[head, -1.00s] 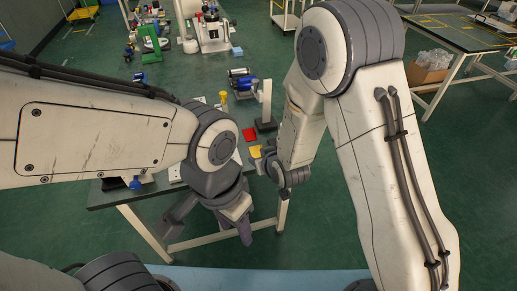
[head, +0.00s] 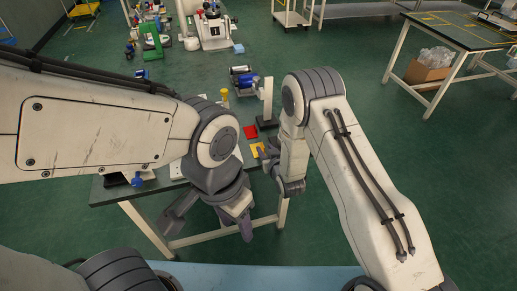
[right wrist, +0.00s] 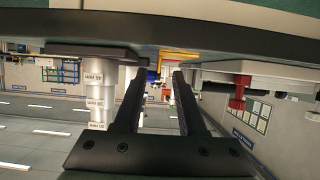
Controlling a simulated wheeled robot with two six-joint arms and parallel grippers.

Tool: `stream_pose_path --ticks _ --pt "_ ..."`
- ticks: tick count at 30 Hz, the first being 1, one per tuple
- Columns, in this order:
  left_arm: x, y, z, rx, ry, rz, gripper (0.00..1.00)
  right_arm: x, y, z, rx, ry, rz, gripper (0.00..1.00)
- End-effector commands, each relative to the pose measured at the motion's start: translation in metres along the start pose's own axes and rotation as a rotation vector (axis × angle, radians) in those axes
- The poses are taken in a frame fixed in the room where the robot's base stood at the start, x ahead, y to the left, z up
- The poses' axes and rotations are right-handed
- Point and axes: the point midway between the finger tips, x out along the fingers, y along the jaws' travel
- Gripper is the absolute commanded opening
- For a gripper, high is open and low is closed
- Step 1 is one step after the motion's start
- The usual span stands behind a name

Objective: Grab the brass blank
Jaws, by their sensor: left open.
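I cannot single out the brass blank for certain in either view. In the head view a yellow flat piece (head: 257,150) lies at the bench's right end, partly covered by my right gripper. In the right wrist view a yellow edge (right wrist: 179,54) shows just beyond the fingertips. My right gripper (right wrist: 157,76) is open, with nothing seen between its fingers, low over the bench. My left gripper (head: 212,222) is open and empty, in front of the bench's near edge.
A yellow-topped item (head: 224,94) stands farther back. In the right wrist view, seen upside down, a silver stepped cylinder (right wrist: 97,92) is left of the fingers.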

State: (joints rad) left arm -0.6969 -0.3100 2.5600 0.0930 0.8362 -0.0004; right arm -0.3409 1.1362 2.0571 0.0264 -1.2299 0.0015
Motion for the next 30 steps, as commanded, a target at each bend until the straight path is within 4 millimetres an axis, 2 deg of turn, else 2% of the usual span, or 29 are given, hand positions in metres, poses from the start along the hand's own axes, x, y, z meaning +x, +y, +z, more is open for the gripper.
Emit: stream_pose_path --ticks 6,9,17,20,21,30 --pt "-0.008 0.001 0.000 0.000 0.000 0.000 0.50 0.030 0.002 -0.002 0.000 0.001 0.000 0.40" --pt "-0.009 0.001 -0.001 0.000 0.000 0.000 0.50 0.038 0.002 -0.003 0.000 0.001 0.000 0.40" --pt "-0.008 0.001 0.000 0.000 0.000 0.000 0.50 0.040 0.002 -0.002 0.000 -0.001 0.000 0.40" --pt "-0.008 0.001 0.000 0.000 0.000 0.000 0.50 0.040 0.002 -0.002 0.000 0.000 0.000 0.06" --pt "-0.008 0.001 0.000 0.000 0.000 0.000 0.50 0.040 0.002 -0.002 0.000 0.000 0.000 0.00" --pt "-0.008 0.001 0.000 0.000 0.000 0.000 0.50 0.040 0.002 -0.002 0.000 0.000 0.000 0.00"
